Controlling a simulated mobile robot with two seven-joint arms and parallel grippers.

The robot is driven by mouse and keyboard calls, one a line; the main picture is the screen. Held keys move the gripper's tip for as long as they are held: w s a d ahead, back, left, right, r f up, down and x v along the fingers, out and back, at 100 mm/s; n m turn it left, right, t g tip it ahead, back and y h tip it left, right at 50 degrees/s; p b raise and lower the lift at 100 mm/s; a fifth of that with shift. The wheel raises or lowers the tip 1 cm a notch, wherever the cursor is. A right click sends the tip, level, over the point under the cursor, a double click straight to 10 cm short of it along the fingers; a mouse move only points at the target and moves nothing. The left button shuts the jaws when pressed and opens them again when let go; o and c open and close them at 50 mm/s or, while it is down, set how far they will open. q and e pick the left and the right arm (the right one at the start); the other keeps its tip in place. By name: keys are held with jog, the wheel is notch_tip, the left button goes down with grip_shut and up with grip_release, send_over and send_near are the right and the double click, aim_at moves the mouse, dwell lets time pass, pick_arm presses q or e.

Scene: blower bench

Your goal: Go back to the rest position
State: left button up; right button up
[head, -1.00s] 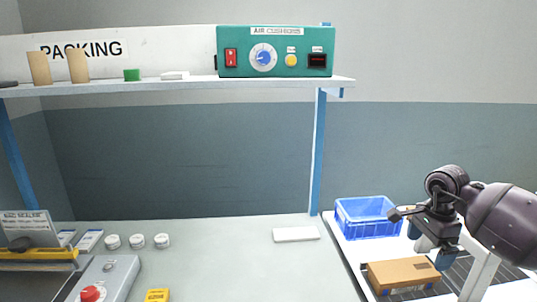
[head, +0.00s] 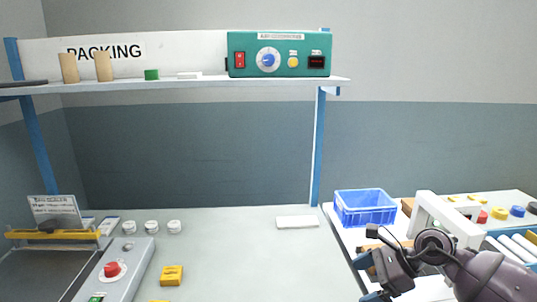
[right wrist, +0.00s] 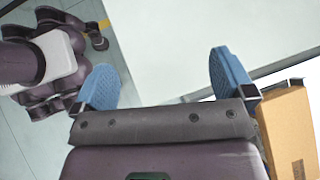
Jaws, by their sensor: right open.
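My right gripper (head: 370,281) is at the lower right of the head view, over the white side surface to the right of the bench. In the right wrist view (right wrist: 166,85) its two blue fingers stand wide apart with nothing between them. A cardboard box (right wrist: 288,130) lies to the right of the fingers in that view, partly cut off by the frame. My left gripper is in neither view.
The blue crate (head: 365,209) stands just behind my right gripper. A white frame (head: 450,217) rises beside my right arm. The grey bench (head: 235,255) is mostly clear, with a white pad (head: 297,222), white rolls (head: 152,227) and a yellow block (head: 171,275).

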jog(key=s+a+r+m+t+y, duration=0.4)
jog(key=a+m+t+y, duration=0.3)
jog(key=m, duration=0.4)
jog(key=s+d+f+m+t+h, duration=0.35)
jog(key=d+m+h, duration=0.45)
jog(key=m, duration=0.7)
jog(key=s+d+f+m+t+h, duration=0.4)
jog(key=m+h, duration=0.6)
jog(key=m, duration=0.5)
jog(key=s+f+m+g, duration=0.3)
jog(key=s+m+g, duration=0.15)
jog(key=s, duration=0.35)
jog(key=s+d+f+m+g+y, duration=0.1)
jog(key=s+f+m+g, duration=0.3)
jog(key=s, duration=0.3)
jog(key=s+f+m+g, duration=0.3)
jog(key=s+g, duration=0.2)
jog(key=s, duration=0.3)
jog(key=w+f+t, duration=0.7)
jog(key=f, duration=0.1)
jog(key=shift+w+f+n+t+y, duration=0.3)
jog(key=shift+w+f+n+t, duration=0.1)
jog(key=shift+n, duration=0.05)
